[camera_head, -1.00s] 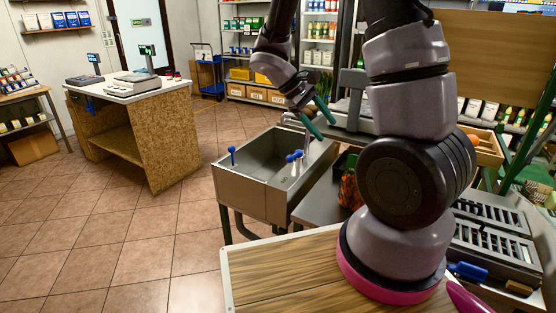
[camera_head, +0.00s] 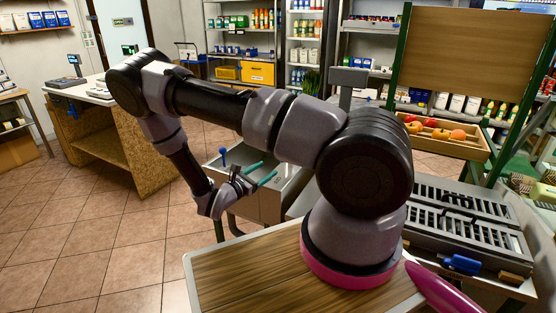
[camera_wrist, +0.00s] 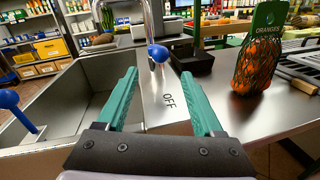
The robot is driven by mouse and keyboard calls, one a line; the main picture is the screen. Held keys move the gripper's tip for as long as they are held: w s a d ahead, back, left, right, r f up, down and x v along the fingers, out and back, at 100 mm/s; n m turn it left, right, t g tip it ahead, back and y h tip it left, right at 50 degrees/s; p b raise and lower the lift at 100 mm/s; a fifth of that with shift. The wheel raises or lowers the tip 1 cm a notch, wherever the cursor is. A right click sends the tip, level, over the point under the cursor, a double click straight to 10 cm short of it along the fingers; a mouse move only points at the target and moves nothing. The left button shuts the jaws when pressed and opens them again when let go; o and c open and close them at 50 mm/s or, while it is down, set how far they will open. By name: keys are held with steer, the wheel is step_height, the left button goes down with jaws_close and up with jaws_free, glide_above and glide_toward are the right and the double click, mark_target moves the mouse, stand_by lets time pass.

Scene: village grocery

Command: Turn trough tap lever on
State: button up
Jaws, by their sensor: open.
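The metal trough (camera_head: 271,204) stands beyond my wooden-topped base, partly hidden by my arm. In the wrist view, the tap lever's blue ball (camera_wrist: 158,54) shows ahead, between and slightly beyond my fingertips, beside the chrome tap (camera_wrist: 149,20). The word OFF is printed on the metal ledge below it. A second blue-knobbed lever (camera_wrist: 10,100) stands on the trough's left side; its knob (camera_head: 223,152) also shows in the head view. My gripper (camera_head: 262,172) is open and empty over the trough's near side; its green fingers (camera_wrist: 159,76) touch nothing visible.
A net of oranges (camera_wrist: 258,62) and a black tray (camera_wrist: 192,61) stand on the metal counter right of the lever. A slatted metal unit (camera_head: 465,225) stands at the right. A checkout counter (camera_head: 110,150) is at the left; the tiled floor before it is free.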

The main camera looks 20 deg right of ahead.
steer(key=x, duration=1)
steer(key=shift+w+d, duration=0.1)
steer(key=shift+d, duration=0.2)
jaws_close()
stand_by(1.0)
